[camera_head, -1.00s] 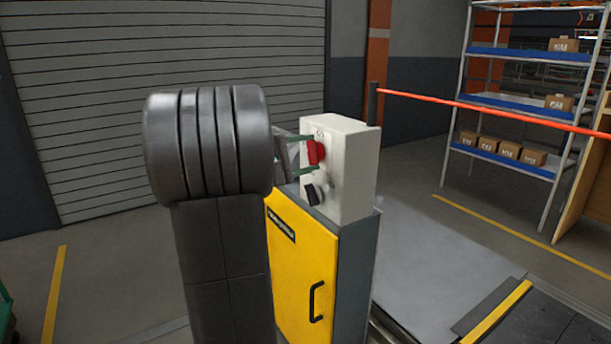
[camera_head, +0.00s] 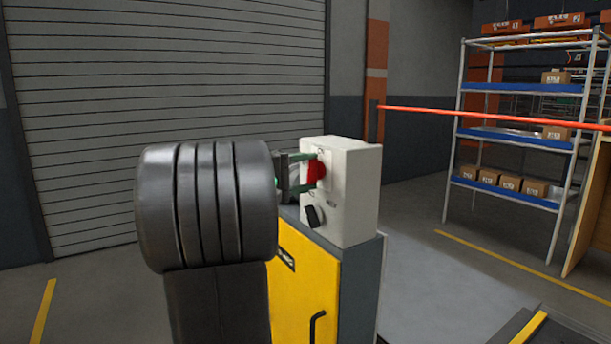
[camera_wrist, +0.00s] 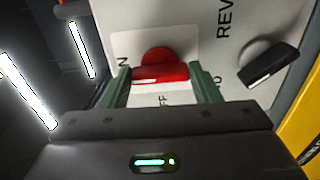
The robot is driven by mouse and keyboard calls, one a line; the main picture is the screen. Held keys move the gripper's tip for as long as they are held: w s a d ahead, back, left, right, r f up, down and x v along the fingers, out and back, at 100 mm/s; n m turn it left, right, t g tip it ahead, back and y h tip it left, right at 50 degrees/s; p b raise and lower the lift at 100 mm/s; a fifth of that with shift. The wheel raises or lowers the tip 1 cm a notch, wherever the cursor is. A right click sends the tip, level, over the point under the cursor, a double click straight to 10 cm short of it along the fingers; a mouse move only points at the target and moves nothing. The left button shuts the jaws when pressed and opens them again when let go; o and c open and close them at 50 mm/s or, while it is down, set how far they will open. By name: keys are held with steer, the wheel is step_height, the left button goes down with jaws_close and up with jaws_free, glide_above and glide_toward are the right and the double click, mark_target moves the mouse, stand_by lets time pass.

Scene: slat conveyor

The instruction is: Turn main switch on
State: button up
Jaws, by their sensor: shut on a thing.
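The main switch is a red rotary knob (camera_head: 316,171) on the front of a pale control box (camera_head: 355,190). My gripper (camera_head: 308,172) reaches it from the left, with one green finger above and one below. In the wrist view the red knob (camera_wrist: 160,74) sits between the two green fingers, and my gripper (camera_wrist: 160,88) is shut on it. The label round the knob is partly hidden; an "N" and "FF" show. The knob's bar lies across the gap between the fingers in that view.
A black selector knob (camera_head: 312,216) sits below the red one, beside "REV" in the wrist view. The box stands on a yellow-doored cabinet (camera_head: 303,285). A red barrier bar (camera_head: 480,115) and a shelf rack (camera_head: 520,135) are to the right.

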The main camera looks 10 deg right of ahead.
steer(key=o, duration=1)
steer(key=shift+p+v, duration=1.4)
steer(key=shift+v, duration=5.5)
steer(key=shift+d, duration=0.1)
steer(key=b+x, duration=0.3)
steer(key=x, duration=1)
steer(key=shift+w+d, duration=0.15)
steer(key=shift+d, duration=0.15)
